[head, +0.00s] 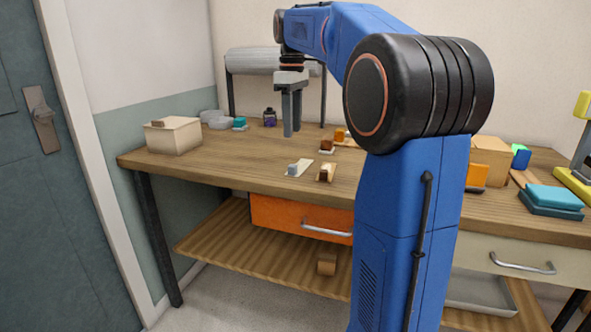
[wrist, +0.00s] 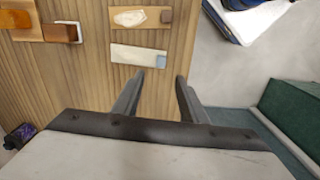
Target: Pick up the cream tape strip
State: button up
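A pale cream strip (wrist: 132,54) with a grey-blue block (wrist: 162,61) at one end lies flat on the wooden table. The strip also shows in the head view (head: 304,163), near the table's front edge. Beside it lies a tan strip (wrist: 121,17) with a whitish patch and a brown block at one end; it shows in the head view too (head: 329,168). My gripper (head: 291,135) points down above the table, behind both strips. In the wrist view its fingers (wrist: 159,75) are apart with nothing between them, just short of the cream strip.
A cream box (head: 173,136) stands at the table's left end. Pale bowls (head: 220,122), a teal block (head: 240,122) and a dark purple jar (head: 269,117) stand at the back. An orange block (head: 340,134) lies farther right. My arm hides the middle of the table.

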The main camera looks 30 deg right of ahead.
aim_at(293, 166)
notch_tip(293, 166, down, 12)
jog(key=shift+s+r, duration=0.1)
jog(key=shift+r, duration=0.1)
dwell(0.4)
jog(key=shift+c, duration=0.3)
grip_shut()
